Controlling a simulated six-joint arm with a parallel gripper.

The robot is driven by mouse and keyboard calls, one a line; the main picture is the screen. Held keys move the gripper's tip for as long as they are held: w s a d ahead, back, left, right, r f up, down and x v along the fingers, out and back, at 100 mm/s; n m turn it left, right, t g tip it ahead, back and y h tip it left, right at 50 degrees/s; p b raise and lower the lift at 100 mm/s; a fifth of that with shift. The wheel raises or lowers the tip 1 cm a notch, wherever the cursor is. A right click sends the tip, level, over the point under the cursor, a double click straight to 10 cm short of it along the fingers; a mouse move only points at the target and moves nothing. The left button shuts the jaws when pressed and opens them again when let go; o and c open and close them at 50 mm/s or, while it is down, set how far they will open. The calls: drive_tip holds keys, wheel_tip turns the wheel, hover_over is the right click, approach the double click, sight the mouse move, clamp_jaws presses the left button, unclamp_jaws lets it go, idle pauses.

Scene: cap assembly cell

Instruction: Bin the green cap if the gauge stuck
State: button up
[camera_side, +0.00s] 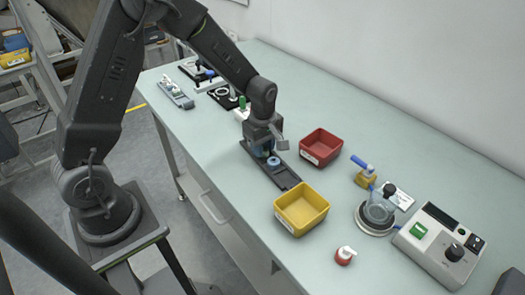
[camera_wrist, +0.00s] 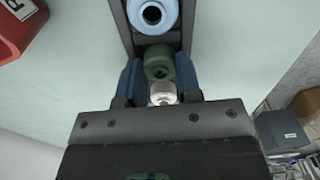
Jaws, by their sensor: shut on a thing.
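My gripper (camera_side: 266,150) points down over a dark rail fixture (camera_side: 285,178) on the bench. In the wrist view its two blue fingers (camera_wrist: 158,75) are shut around the dark green cap (camera_wrist: 158,62). A silvery round part (camera_wrist: 162,92) shows between the fingers, just below the cap in that view; how the two join is unclear. A light blue ring-like part (camera_wrist: 153,15) sits on the rail ahead of the cap; it also shows in the side view (camera_side: 273,162). I cannot tell which part is the gauge. The cap is mostly hidden in the side view.
A red bin (camera_side: 321,143) stands right of the rail, a yellow bin (camera_side: 302,208) in front. Further right are a glass vessel (camera_side: 380,208), a blue-handled tool (camera_side: 364,172), a red-and-white item (camera_side: 345,255) and a control box (camera_side: 440,245). Several small fixtures (camera_side: 205,80) stand behind.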

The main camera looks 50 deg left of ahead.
drive_tip(key=shift+r, duration=0.1)
drive_tip(key=shift+r, duration=2.35)
drive_tip(key=w+a+r+m, duration=0.1)
drive_tip(key=w+r+m, duration=0.2)
drive_tip(key=w+r, duration=0.45)
approach(321, 145)
drive_tip(key=s+d+f, duration=0.2)
drive_tip(key=s, duration=0.1)
drive_tip(key=shift+s+d+f, duration=0.1)
drive_tip(key=shift+s+d, duration=0.05)
drive_tip(key=shift+d, duration=0.05)
drive_tip(key=shift+f, duration=2)
